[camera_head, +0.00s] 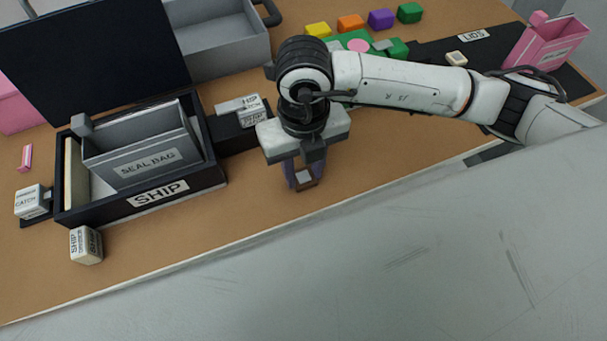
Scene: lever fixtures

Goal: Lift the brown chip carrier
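A small brown piece with a pale square on its face, which looks like the brown chip carrier (298,186), is near the front edge of the brown table. My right gripper (304,165) is directly above it, pointing down, with its fingertips at or close to the piece. The gripper's body and wrist hide most of the fingers, so I cannot tell whether they are closed on it or whether the piece touches the table. My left gripper is not in view.
A black SHIP box (160,196) holding a grey SEAL BAG bin (146,166) stands at left, its dark lid (95,50) raised. A white SHIP block (86,245) sits in front. Coloured blocks (381,19) and a pink bin (545,45) are at back right.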

